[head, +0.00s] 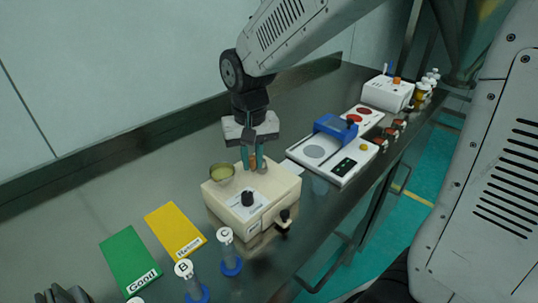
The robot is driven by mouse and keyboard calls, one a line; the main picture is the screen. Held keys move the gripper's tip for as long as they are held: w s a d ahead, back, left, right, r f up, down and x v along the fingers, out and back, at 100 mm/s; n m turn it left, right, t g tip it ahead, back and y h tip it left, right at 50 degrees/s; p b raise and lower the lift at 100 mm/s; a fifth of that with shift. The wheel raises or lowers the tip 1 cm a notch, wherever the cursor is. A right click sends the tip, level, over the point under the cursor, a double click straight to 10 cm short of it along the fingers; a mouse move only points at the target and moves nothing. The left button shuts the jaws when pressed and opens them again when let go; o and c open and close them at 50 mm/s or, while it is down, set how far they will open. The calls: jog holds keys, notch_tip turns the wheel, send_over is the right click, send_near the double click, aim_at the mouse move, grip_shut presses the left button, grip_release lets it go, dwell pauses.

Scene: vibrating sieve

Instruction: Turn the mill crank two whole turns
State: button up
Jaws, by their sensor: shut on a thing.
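A cream box-shaped machine (225,207) stands on the dark bench, with a black knob (247,198) on its top and a small bowl (222,172) of yellowish material at its back left corner. A black-knobbed lever (285,215) sticks out from its front right side. My gripper (256,167) points down at the back of the machine's top. Its teal fingers are shut on a small orange-brown piece (253,161). I cannot tell whether that piece is the mill crank's handle, as the fingers hide most of it.
A green card (130,260) and a yellow card (175,230) lie at the front left. Capped tubes with blue bases, B (185,270) and C (225,237), stand near the front edge. A white device with a blue part (335,128) and a white box (387,94) stand to the right.

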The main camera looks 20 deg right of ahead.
jog(key=shift+a+f, duration=0.1)
jog(key=shift+w+a, duration=0.2)
jog(key=shift+w, duration=0.5)
jog(key=shift+w, duration=0.6)
jog(key=shift+w+d, duration=0.15)
jog(key=shift+w, duration=0.15)
jog(key=shift+w+d, duration=0.1)
jog(key=shift+w, duration=0.05)
